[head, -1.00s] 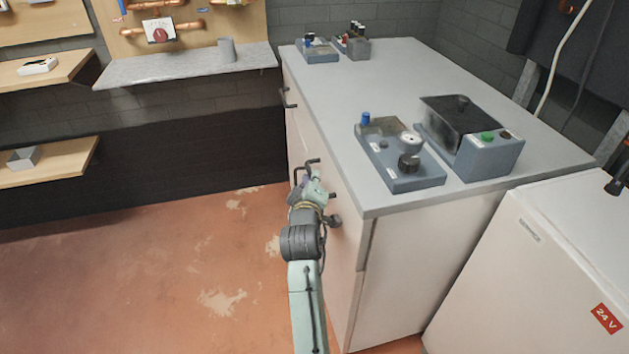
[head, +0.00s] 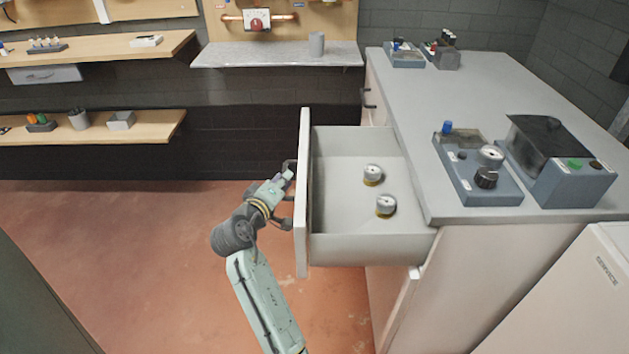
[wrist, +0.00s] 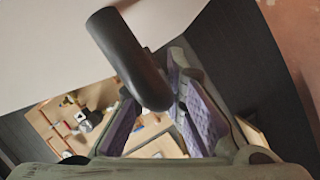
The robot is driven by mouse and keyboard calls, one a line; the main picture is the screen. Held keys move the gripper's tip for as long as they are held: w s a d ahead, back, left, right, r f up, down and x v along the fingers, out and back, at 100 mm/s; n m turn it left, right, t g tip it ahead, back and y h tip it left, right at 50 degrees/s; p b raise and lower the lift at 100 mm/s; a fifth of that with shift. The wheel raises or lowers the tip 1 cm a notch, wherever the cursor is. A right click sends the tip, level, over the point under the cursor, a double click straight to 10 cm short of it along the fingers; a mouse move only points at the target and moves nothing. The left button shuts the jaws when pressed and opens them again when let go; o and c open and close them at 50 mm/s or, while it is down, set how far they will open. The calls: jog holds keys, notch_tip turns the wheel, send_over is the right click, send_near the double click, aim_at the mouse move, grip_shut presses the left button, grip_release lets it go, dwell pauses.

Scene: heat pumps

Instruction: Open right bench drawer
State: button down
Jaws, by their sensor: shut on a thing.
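The right bench drawer (head: 335,238) is pulled far out of the white bench (head: 470,290), toward the left of the head view. Two round gauges, one at the back (head: 373,174) and one nearer (head: 386,205), lie on its light grey floor. My gripper (head: 287,180) is at the outer face of the drawer front, at its dark handle (head: 290,166). In the wrist view the handle (wrist: 130,55) is a thick dark bar running down between the purple finger pads of my gripper (wrist: 160,120). The gripper is shut on the handle. The exact contact is partly hidden.
On the grey benchtop (head: 450,95) stand a blue-grey unit with a gauge (head: 475,180) and a black-lidded box (head: 560,165). Wall shelves (head: 90,60) are at the left. The reddish floor (head: 130,240) left of the drawer is clear.

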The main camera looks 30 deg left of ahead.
jog(key=s+a, duration=0.5)
jog(key=a, duration=0.2)
jog(key=shift+a, duration=0.2)
jog(key=c, duration=1.7)
grip_release()
jog(key=shift+o, duration=0.2)
jog(key=v, duration=1.2)
